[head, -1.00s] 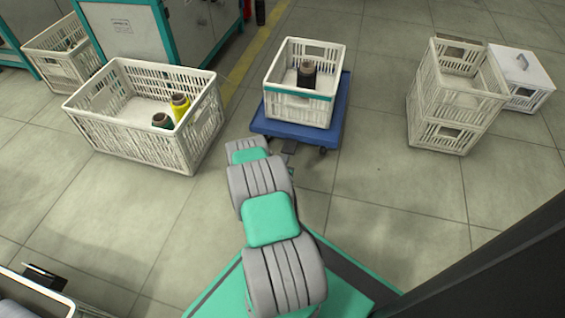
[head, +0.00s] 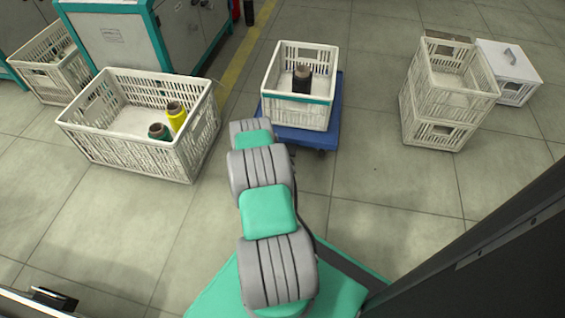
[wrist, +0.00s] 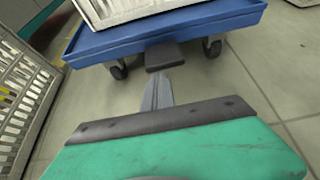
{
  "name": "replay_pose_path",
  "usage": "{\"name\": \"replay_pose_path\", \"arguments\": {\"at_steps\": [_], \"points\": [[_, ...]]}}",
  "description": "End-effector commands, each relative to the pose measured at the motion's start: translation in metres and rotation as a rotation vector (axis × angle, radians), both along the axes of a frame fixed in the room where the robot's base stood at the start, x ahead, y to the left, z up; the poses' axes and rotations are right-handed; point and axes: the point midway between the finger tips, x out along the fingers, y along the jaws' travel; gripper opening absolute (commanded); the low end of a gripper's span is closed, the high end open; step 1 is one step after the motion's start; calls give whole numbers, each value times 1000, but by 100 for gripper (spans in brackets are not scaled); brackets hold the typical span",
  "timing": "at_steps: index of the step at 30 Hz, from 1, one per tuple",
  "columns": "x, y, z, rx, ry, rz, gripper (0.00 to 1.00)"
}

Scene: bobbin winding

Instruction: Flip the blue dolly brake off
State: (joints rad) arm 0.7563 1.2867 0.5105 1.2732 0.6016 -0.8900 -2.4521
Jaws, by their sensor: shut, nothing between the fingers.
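The blue dolly (head: 312,137) stands on the floor ahead and carries a white crate. In the wrist view the dolly's blue edge (wrist: 190,29) crosses the top, with a caster on either side. The brake pedal (wrist: 163,56), a short dark flap, sticks out below this edge between the casters. My gripper (wrist: 157,78) is shut and empty. Its grey fingers point at the pedal, and their tips lie just below it in the picture. I cannot tell whether they touch it. In the head view my arm hides the gripper and the pedal.
The crate on the dolly (head: 301,97) has a teal band and holds a dark bobbin (head: 301,80). A wide crate (head: 118,148) with yellow and green bobbins stands left. Stacked crates (head: 432,130) and a white box (head: 510,65) stand right. The floor between is clear.

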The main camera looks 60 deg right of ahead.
Motion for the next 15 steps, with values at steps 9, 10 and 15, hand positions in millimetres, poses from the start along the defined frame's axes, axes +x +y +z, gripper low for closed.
{"name": "replay_pose_path", "arguments": {"at_steps": [9,10,15], "points": [[-10,15,69,-8,-3,6,0],[-14,19,76,-9,-2,5,0],[-38,50,103,-2,4,6,0]]}}
